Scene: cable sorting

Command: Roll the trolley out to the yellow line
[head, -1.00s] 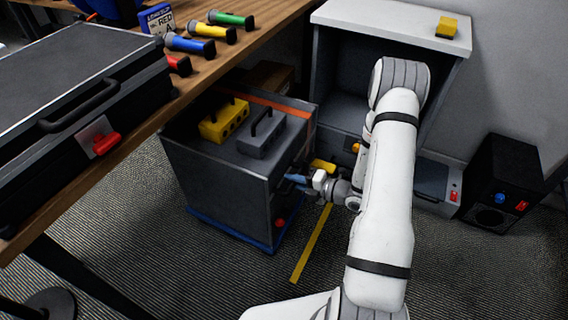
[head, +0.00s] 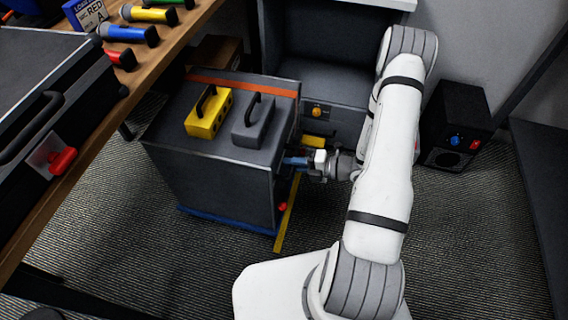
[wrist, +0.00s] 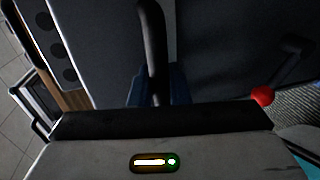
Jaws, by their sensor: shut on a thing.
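The trolley (head: 225,190) is a dark grey box with an orange stripe on top and a blue bottom edge. It stands on the carpet right of the wooden desk. The yellow line (head: 287,217) runs on the floor along the trolley's right side, close by its near right corner; the trolley hides part of it. My gripper (head: 298,162) is at the trolley's right face, its blue fingers shut on the black handle. In the wrist view the handle (wrist: 153,45) rises between the blue fingers (wrist: 160,88). The exact grip is partly hidden.
A yellow box (head: 209,114) and a grey box (head: 253,122) ride on the trolley. The desk (head: 150,75) edge is at left. A grey cabinet (head: 320,70) stands behind, a black speaker (head: 452,130) at right. Carpet (head: 185,265) in front is clear.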

